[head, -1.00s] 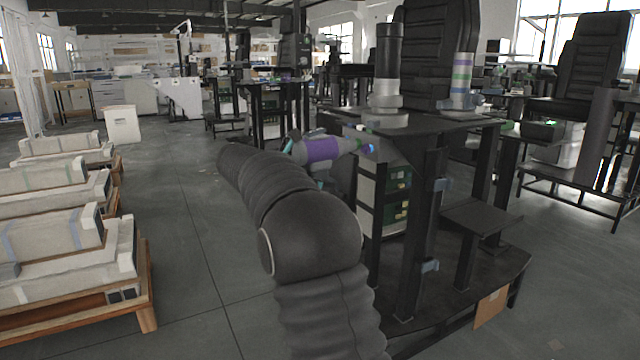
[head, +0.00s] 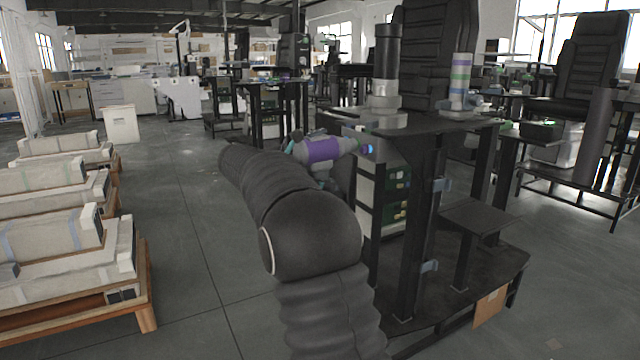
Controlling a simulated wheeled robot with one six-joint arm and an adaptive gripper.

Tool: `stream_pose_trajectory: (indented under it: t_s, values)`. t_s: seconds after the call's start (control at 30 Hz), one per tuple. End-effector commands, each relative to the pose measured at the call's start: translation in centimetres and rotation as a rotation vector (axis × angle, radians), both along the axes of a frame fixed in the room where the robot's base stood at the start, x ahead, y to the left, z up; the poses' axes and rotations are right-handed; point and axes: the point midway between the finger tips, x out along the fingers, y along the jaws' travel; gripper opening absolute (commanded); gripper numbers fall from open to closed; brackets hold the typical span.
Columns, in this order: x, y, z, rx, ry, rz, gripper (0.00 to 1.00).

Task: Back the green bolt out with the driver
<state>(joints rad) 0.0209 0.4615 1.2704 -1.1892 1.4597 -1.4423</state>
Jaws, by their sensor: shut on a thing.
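The driver (head: 322,150) is a grey tool with a purple band. It lies roughly level beside the upper left corner of the black workstation, its nose towards the stand's edge. A small blue and green spot (head: 368,149) shows at the nose, where I take the green bolt to be; it is too small to tell whether the tip is seated on it. My gripper (head: 298,147) is shut on the driver at its left end, partly hidden behind my dark arm.
The black workstation (head: 418,215) has a tabletop (head: 425,122), posts and a low platform. Long pale boxes (head: 60,245) on wooden pallets stand at the left. A white bin (head: 121,124) stands farther back. The grey floor between pallets and workstation is clear.

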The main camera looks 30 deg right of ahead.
Motion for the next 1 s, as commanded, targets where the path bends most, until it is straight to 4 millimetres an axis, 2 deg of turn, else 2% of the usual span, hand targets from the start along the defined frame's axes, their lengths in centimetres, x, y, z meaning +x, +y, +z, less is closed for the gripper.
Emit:
stream_pose_trajectory:
  t_s: [1.0]
  values:
    - [-0.03, -0.89, 0.28, -0.003, -0.002, -0.002, 0.00]
